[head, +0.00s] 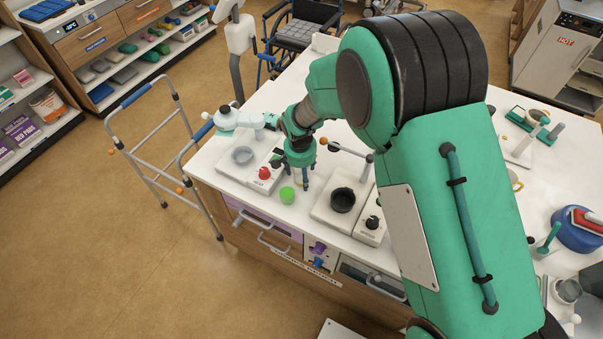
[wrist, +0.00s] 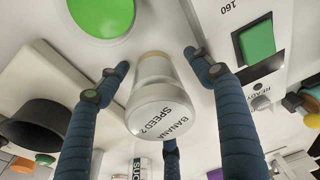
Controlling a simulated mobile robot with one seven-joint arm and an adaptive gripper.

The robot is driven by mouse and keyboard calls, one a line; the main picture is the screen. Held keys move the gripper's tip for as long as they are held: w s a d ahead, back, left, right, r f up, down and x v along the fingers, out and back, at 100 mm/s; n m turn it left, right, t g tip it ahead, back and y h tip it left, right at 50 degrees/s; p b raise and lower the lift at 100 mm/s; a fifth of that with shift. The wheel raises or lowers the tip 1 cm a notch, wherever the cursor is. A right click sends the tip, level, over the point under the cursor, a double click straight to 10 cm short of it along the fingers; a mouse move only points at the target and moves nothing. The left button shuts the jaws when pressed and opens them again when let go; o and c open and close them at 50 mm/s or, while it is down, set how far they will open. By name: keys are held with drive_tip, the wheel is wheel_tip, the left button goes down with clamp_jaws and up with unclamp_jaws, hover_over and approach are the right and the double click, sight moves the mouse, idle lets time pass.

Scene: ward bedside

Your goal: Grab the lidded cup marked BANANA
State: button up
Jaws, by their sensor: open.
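In the wrist view a cup with a white lid (wrist: 160,117) stands between my fingers. The lid is printed BANANA and SPEED 2, and its pale cup body (wrist: 153,66) shows above the lid in the picture. My gripper (wrist: 156,60) is open, with blue ribbed fingers to the left and right of the cup and a third finger below it. Gaps show between the cup and the two side fingers; contact with the third is unclear. In the head view my gripper (head: 299,184) points down over the white counter, and I cannot make out the BANANA cup there.
A device with a black bowl (head: 342,200) is to the right. A device with a red knob (head: 264,173) is to the left. The counter's front edge is near.

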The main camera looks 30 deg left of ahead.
drive_tip(key=shift+c, duration=0.2)
drive_tip(key=c, duration=1.4)
drive_tip(key=shift+r, duration=0.1)
wheel_tip(320, 180, up, 10)
drive_tip(key=shift+f+p, duration=0.1)
drive_tip(key=shift+p, duration=0.55)
